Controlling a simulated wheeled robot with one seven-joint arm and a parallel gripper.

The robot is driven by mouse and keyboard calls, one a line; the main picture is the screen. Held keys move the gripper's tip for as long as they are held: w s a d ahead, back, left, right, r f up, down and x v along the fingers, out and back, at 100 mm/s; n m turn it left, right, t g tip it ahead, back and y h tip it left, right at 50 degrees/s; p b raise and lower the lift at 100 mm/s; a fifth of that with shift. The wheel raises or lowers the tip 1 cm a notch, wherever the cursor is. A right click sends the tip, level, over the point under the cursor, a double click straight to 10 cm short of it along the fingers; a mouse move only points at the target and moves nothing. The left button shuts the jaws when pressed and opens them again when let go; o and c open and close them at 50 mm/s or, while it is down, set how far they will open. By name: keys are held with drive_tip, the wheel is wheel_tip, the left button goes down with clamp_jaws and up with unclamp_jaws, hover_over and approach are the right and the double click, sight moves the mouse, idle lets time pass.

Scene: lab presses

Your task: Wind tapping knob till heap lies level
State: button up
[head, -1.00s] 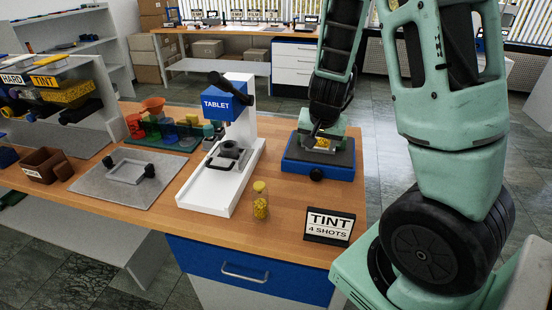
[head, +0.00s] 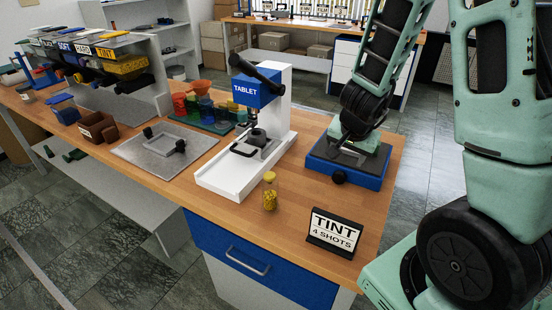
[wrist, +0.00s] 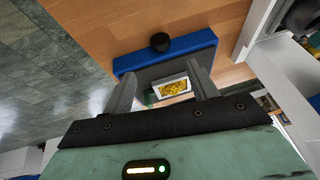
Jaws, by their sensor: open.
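The tapping unit is a blue base (head: 362,180) with a dark top and a black round knob (head: 338,177) on its front side. The knob also shows in the wrist view (wrist: 160,42), beyond my fingertips. A small pale tray (wrist: 187,75) on the dark top holds a yellow heap (wrist: 175,88); whether it is level is too small to tell. My gripper (wrist: 162,72) is open over the unit, its fingers either side of the tray. It does not touch the knob. In the head view my arm hides the tray and fingertips.
Left of the unit stands the white press marked TABLET (head: 278,125). A jar with yellow contents (head: 270,195) and a TINT 4 SHOTS sign (head: 335,232) stand near the front edge. The wood bench is clear in front of the knob.

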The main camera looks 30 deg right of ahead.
sight(339, 175)
drive_tip(key=b+x, duration=0.7)
drive_tip(key=x, duration=0.6)
drive_tip(key=shift+f, duration=0.4)
drive_tip(key=shift+w+d+f, duration=0.1)
drive_tip(key=shift+w, duration=0.1)
drive_tip(key=shift+r+p, duration=0.3)
drive_tip(key=shift+p, duration=0.75)
drive_tip(key=shift+g+p, duration=0.4)
drive_tip(key=shift+p, duration=0.65)
drive_tip(key=shift+h+p, duration=0.3)
drive_tip(key=shift+p, duration=0.75)
